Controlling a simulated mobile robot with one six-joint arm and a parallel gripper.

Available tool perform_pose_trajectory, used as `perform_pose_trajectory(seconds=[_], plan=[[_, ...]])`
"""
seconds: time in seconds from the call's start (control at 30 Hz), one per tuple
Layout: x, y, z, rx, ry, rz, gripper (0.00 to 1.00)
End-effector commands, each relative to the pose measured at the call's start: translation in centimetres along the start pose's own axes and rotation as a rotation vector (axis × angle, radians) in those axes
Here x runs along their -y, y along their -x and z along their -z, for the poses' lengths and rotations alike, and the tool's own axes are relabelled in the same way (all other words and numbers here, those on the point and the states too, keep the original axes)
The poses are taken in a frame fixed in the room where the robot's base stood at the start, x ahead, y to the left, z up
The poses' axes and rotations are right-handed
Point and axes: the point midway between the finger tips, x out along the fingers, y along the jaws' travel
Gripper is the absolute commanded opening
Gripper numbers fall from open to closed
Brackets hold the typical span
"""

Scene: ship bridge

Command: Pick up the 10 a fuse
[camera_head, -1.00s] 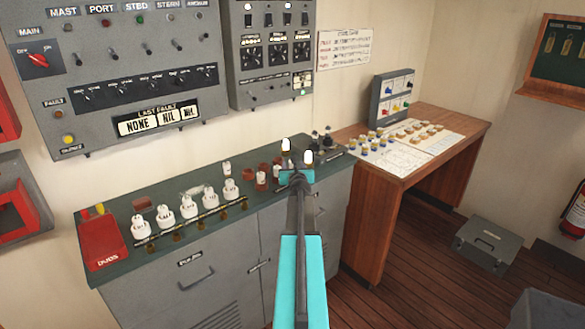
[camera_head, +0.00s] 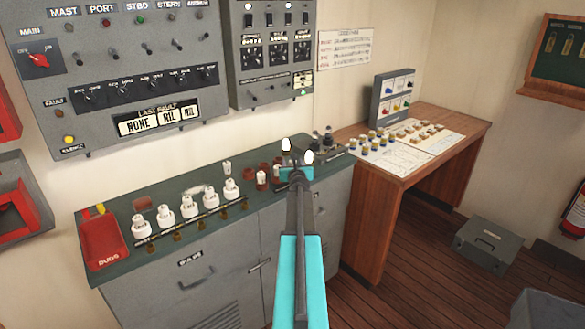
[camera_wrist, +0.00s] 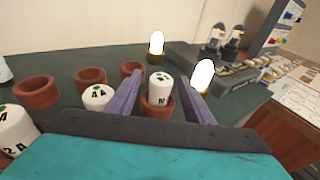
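A white fuse (camera_wrist: 160,86) stands upright in a red-brown cup (camera_wrist: 156,106) in the wrist view. Its label is too small to read for certain. My gripper (camera_wrist: 160,84) is open, with one dark purple finger on each side of this fuse and gaps showing. In the head view my gripper (camera_head: 297,174) is over the back-right part of the green counter and hides this fuse. A white fuse marked 4A (camera_wrist: 98,96) is just left of my left finger. Another marked 2A (camera_wrist: 16,132) is at the left edge.
Empty red-brown cups (camera_wrist: 37,90) stand to the left and behind. Two lit bulbs (camera_wrist: 203,76) stand close to the right finger and beyond the fuse. A row of white holders (camera_head: 189,207) and a red tray (camera_head: 103,240) are on the counter (camera_head: 150,190). A wooden desk (camera_head: 440,115) adjoins at right.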

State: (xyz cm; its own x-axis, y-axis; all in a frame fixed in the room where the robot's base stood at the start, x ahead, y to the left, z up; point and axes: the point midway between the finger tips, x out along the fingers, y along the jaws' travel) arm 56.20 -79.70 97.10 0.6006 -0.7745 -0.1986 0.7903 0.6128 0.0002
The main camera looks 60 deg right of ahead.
Motion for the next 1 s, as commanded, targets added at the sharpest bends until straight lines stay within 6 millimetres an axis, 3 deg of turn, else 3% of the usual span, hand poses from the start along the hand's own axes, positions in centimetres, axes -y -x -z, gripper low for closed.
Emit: perform_pose_trajectory(seconds=[0.03, 0.27, 0.67, 1.0], plan=[[0.0, 0.0, 0.0, 0.000, 0.000, 0.000, 0.39], [0.0, 0.0, 0.0, 0.000, 0.000, 0.000, 0.03], [0.1, 0.1, -0.5, 0.000, 0.001, 0.001, 0.03], [0.1, 0.7, -3.3, 0.001, 0.001, 0.000, 0.03]])
